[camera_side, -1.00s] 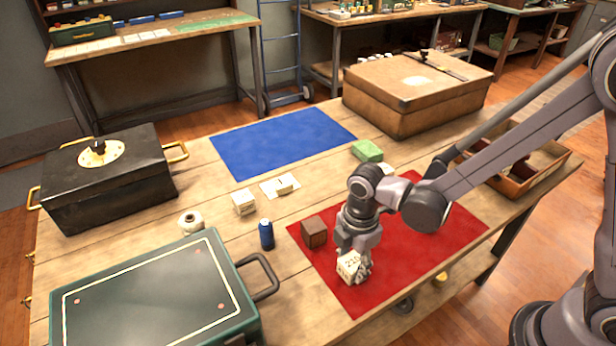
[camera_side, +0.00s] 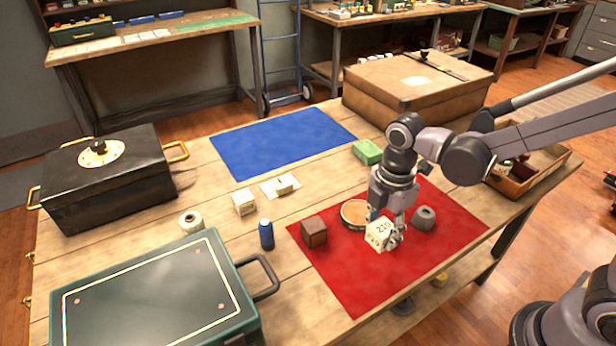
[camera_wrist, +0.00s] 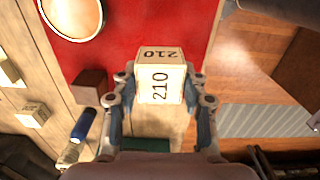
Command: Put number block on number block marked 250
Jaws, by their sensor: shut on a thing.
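My gripper (camera_side: 393,232) is shut on a cream number block (camera_side: 378,236) over the red mat (camera_side: 352,293). In the wrist view the held block (camera_wrist: 160,84) reads 210 on two faces, between the two fingers of my gripper (camera_wrist: 160,98). Another cream block (camera_side: 243,202) stands on the bare wood left of the mat, well away from my gripper. It also shows at the left of the wrist view (camera_wrist: 33,115), with dark marks too small to read surely.
A brown cube (camera_side: 314,232), a round bowl (camera_side: 354,213) and a grey nut-like piece (camera_side: 424,218) are on the red mat. A blue bottle (camera_side: 266,234) and white spool (camera_side: 190,222) stand near the cream block. A small block on a white card (camera_side: 268,189) lies behind it.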

